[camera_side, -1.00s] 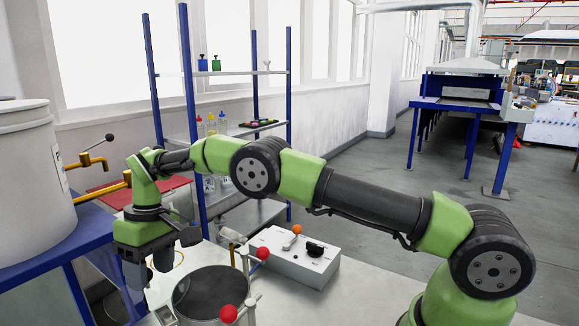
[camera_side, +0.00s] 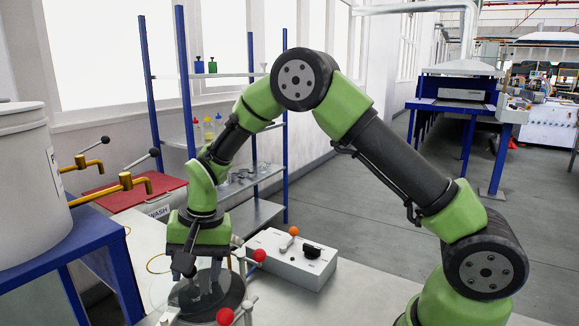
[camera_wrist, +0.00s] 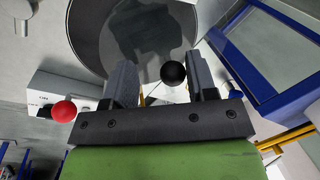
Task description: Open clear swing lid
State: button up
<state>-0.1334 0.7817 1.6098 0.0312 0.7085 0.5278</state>
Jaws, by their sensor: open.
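A round dark-topped pot (camera_side: 236,291) stands on the bench at the front in the side view. It fills the upper middle of the wrist view (camera_wrist: 88,38). A clear disc, the swing lid (camera_side: 163,291), lies partly over the pot and extends past its left edge. In the wrist view the lid (camera_wrist: 186,22) shows as a paler see-through patch. A black ball knob (camera_wrist: 172,73) shows between my fingers, nearer the right one. My gripper (camera_wrist: 160,82) is open and points down over the pot and lid (camera_side: 207,268). Whether a finger touches the knob cannot be told.
A white control box (camera_side: 290,262) with an orange-knobbed lever is behind right. At left are brass taps (camera_side: 125,186), a large white drum (camera_side: 30,190) and a red-topped wash unit (camera_side: 135,196). The right front bench is clear.

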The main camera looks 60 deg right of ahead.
jog(key=shift+s+d+m, duration=0.1)
jog(key=shift+s+m, duration=0.8)
jog(key=shift+m, duration=0.2)
notch_tip(320, 180, up, 10)
jog(key=s+d, duration=0.1)
jog(key=s, duration=0.1)
jog(key=s+d+r+n+t, duration=0.2)
jog(key=s+r+n+t, duration=0.1)
jog(key=s+r, duration=0.6)
jog(key=shift+s+d+n+t, duration=0.3)
jog(key=shift+s+n, duration=0.2)
jog(key=shift+s, duration=1)
jog(key=shift+r, duration=0.15)
